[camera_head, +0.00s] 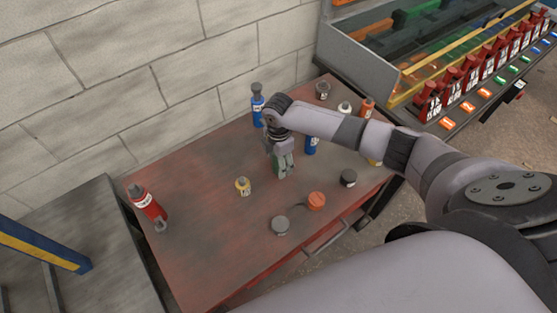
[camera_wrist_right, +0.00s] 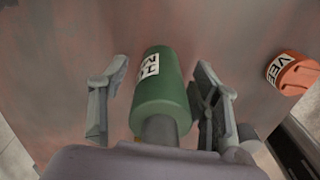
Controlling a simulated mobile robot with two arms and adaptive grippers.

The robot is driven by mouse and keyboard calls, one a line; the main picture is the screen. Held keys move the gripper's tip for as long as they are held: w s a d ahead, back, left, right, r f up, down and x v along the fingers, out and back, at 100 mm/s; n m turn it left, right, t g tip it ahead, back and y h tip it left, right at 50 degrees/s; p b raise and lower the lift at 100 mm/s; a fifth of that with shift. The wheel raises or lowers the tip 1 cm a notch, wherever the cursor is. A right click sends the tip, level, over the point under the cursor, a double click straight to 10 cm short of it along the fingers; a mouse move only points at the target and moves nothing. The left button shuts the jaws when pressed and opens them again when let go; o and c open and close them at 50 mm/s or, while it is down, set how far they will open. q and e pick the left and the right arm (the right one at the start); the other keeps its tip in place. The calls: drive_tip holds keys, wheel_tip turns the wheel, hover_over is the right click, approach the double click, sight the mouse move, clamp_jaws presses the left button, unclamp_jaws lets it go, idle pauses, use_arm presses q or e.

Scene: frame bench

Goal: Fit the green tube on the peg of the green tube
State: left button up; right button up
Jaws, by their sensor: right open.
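The green tube (camera_wrist_right: 164,88), with a white label and a grey narrower end facing me, lies between the two fingers of my right gripper (camera_wrist_right: 158,100) in the right wrist view. Gaps show on both sides of the tube, so the gripper is open around it and not holding it. In the head view my right gripper (camera_head: 284,170) is low over the middle of the table and mostly hides the tube. I cannot make out the green tube's peg. My left gripper is not in view.
The red-brown table (camera_head: 215,215) holds a red bottle (camera_head: 147,205), a blue bottle (camera_head: 257,108), a small yellow item (camera_head: 243,186), an orange item (camera_head: 316,200) and grey round items (camera_head: 280,225). A block wall (camera_head: 130,75) is behind.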

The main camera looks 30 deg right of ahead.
wheel_tip(320, 180, up, 12)
idle(0.6)
idle(0.5)
